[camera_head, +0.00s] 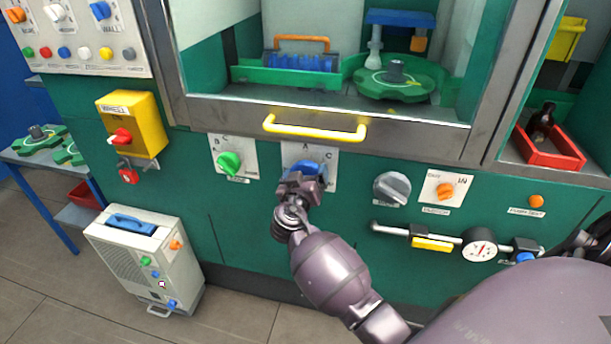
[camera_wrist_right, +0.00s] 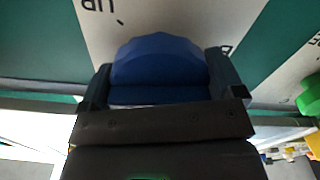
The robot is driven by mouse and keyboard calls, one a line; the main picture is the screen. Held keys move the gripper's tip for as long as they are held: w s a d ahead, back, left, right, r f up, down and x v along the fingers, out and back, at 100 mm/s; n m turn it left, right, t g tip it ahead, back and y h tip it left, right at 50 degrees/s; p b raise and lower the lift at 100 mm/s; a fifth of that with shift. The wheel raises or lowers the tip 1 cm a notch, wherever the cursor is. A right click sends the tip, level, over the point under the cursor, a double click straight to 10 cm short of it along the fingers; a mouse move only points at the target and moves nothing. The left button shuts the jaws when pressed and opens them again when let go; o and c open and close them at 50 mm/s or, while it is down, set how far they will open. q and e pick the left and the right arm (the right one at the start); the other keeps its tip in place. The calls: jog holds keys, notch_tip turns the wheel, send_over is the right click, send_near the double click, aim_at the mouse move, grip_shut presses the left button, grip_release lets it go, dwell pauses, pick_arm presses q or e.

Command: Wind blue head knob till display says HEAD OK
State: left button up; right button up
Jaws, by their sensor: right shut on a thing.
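The blue knob (camera_head: 308,168) sits on a white plate (camera_head: 328,182) on the green machine front, under the yellow handle. My right gripper (camera_head: 302,184) is shut on the blue knob, and its arm comes up from the lower right. In the right wrist view the blue knob (camera_wrist_right: 160,65) is between the two dark fingers (camera_wrist_right: 165,88), one on each side. The plate behind it carries lettering, partly hidden. No display reading HEAD OK is legible in these views. My left gripper is not in view.
A green knob (camera_head: 230,163) is left of the blue one, and a grey knob (camera_head: 391,188) is to its right. The yellow handle (camera_head: 315,128) juts out above. A gauge (camera_head: 480,248) on a pipe is at lower right. A white portable unit (camera_head: 148,262) stands on the floor.

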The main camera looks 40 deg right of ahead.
jog(key=shift+n, duration=0.4)
jog(key=o, duration=0.7)
jog(key=shift+b+v, duration=0.4)
jog(key=shift+v, duration=5)
jog(key=s+a+f+n+t+y, duration=0.1)
jog(key=a+f+n+t+y, duration=0.2)
jog(key=a+f+n+y, duration=0.6)
jog(key=s+d+f+m+g+y, duration=0.1)
jog(key=s+d+f, duration=0.1)
jog(key=s, duration=0.5)
jog(key=s+d+f+g+y, duration=0.1)
jog(key=s+d+f+y, duration=0.1)
jog(key=s, duration=0.5)
jog(key=s+d+f+m+g+y+p, duration=0.1)
jog(key=s+f, duration=0.3)
jog(key=s, duration=0.4)
jog(key=shift+s+d+f+m+g+y, duration=0.15)
jog(key=shift+d+f+m+g+y, duration=0.2)
jog(key=shift+d, duration=0.35)
